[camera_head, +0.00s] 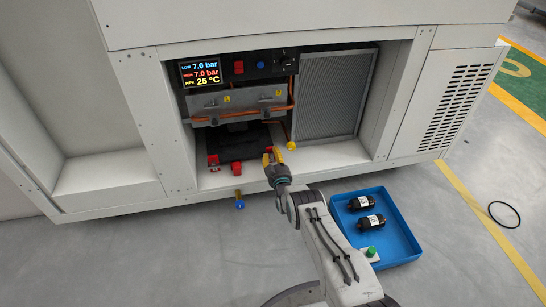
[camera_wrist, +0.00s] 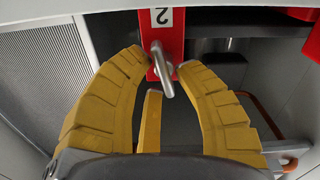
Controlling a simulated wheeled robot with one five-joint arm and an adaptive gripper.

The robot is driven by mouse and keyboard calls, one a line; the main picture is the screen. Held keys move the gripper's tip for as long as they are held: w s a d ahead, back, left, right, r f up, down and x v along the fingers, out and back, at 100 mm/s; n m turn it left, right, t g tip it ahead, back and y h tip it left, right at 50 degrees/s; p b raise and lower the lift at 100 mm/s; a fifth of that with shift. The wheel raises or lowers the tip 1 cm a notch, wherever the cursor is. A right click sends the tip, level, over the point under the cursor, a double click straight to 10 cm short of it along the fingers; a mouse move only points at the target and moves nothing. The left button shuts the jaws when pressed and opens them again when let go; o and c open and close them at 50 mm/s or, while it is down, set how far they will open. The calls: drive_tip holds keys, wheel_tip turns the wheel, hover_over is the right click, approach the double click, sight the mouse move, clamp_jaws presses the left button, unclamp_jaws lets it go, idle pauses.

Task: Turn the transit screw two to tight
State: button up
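In the wrist view a metal screw with a bar-shaped handle (camera_wrist: 161,70) stands out from a red block (camera_wrist: 165,25). The block has a white label with an upside-down "2" (camera_wrist: 162,17). The handle is tilted a little in the picture. My gripper (camera_wrist: 160,64) has its yellow fingers spread on either side of the handle, with the tips close to the block. I cannot tell whether any finger touches the handle. In the head view my gripper (camera_head: 273,156) is at the cabinet opening and hides most of this red block (camera_head: 268,150).
Other red blocks (camera_head: 237,168) (camera_head: 212,161) sit around a black unit (camera_head: 240,145). A display (camera_head: 201,74) and a ribbed panel (camera_head: 333,95) are inside the cabinet. A blue tray (camera_head: 405,240) with two black cylinders stands on the floor at right. A blue-and-brass part (camera_head: 240,202) is outside.

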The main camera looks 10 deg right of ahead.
drive_tip(key=o, duration=0.4)
drive_tip(key=shift+f, duration=0.15)
drive_tip(key=shift+o, duration=0.2)
drive_tip(key=shift+s, duration=0.15)
drive_tip(key=shift+s, duration=0.1)
drive_tip(key=s, duration=1.1)
drive_tip(key=shift+s, duration=0.3)
drive_tip(key=shift+a, duration=0.1)
drive_tip(key=shift+c, duration=0.3)
